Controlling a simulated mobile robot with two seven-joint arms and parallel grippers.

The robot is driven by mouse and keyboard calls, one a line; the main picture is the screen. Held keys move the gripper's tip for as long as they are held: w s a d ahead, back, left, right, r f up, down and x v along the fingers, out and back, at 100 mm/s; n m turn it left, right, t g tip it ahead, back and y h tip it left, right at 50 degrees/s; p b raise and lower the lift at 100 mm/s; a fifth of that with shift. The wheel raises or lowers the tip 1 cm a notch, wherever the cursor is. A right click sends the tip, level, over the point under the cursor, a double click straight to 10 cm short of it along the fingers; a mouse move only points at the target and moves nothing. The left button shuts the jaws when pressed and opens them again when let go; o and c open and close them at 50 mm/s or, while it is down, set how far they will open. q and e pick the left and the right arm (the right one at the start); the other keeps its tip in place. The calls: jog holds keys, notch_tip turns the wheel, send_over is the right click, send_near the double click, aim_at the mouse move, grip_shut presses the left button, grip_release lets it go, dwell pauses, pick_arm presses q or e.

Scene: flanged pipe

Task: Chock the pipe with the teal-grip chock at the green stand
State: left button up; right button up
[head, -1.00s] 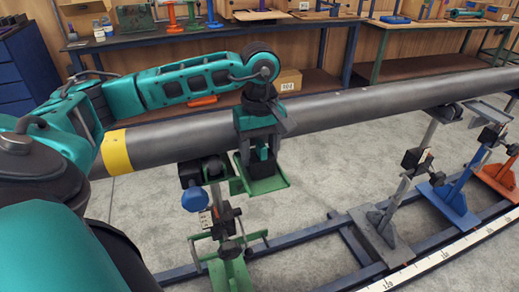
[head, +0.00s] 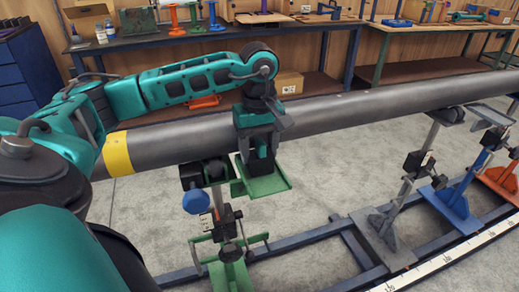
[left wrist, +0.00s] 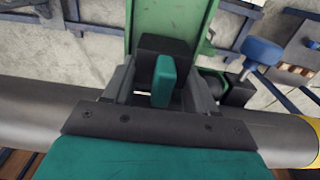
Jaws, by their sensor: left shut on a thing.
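The grey pipe (head: 370,101), with a yellow band (head: 117,153) near its left end, runs across the head view. The green stand (head: 228,262) is under its left part, with a green tray (head: 268,187) on the near side of the pipe. My left gripper (head: 260,148) reaches over the pipe, shut on the teal grip of the chock (head: 260,169). The chock's black body is at the tray, close to the pipe's near side; I cannot tell if it touches either. The left wrist view shows the teal grip (left wrist: 164,82) between the fingers. My right gripper is out of view.
A blue knob (head: 196,201) sticks out left of the tray. Grey (head: 388,235), blue (head: 450,203) and orange (head: 502,180) stands are to the right along the blue floor rails (head: 340,230). Workbenches (head: 210,45) line the back wall.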

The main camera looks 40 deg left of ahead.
pick_arm(q)
jog(key=shift+w+a, duration=0.25)
jog(key=shift+a, duration=0.2)
jog(key=o, duration=1.3)
jog(key=shift+c, duration=0.2)
jog(key=shift+s+d+r+p, duration=0.1)
jog(key=shift+d+r+p, duration=0.05)
jog(key=shift+r+p, duration=0.9)
jog(key=shift+s+d+r+p, duration=0.15)
jog(key=shift+r+p, duration=0.55)
jog(key=shift+r, duration=0.6)
jog(key=shift+d+r+p, duration=0.15)
jog(key=shift+r+p, duration=0.7)
jog(key=shift+r, duration=0.35)
